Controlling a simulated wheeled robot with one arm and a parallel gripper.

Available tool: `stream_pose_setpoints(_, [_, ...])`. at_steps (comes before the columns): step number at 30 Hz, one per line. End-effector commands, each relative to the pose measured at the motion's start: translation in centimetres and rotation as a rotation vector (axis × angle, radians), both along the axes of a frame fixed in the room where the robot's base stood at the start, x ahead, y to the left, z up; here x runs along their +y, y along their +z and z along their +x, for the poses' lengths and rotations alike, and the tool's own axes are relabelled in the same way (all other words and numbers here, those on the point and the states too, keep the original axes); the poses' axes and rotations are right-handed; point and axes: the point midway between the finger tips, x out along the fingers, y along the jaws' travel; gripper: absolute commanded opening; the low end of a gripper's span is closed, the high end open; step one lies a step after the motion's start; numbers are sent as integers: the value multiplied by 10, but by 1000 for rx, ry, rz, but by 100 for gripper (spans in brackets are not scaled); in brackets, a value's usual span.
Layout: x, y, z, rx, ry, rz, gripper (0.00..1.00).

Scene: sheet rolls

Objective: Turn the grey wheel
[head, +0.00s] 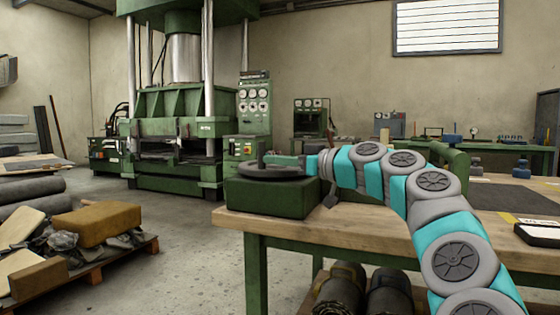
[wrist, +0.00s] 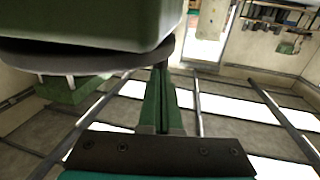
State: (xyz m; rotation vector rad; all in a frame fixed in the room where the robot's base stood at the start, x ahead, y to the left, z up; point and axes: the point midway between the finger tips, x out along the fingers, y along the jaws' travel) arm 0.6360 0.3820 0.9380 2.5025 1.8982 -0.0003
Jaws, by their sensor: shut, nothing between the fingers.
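The grey wheel (head: 275,172) is a flat disc lying level on top of a green box (head: 270,197) at the left end of the workbench. A short dark upright handle (head: 261,154) stands on its left side. My gripper (head: 270,160) reaches in from the right, just above the wheel, with its green fingers shut and empty and the tips close to the handle. I cannot tell whether they touch it. The wrist view looks inverted: the wheel's rim (wrist: 60,60) and the green box (wrist: 90,18) lie at upper left, beside my gripper's closed fingertips (wrist: 160,72).
The wooden workbench (head: 350,220) with green legs runs to the right under my arm. Dark rolls (head: 340,290) lie beneath it. A pallet with a tan block (head: 97,224) stands at left. A green press (head: 180,150) stands behind. The floor between is clear.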

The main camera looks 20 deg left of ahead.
Motion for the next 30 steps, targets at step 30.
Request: stream_pose_setpoints(30, [23,-3,-6,-2,-226,-5,0])
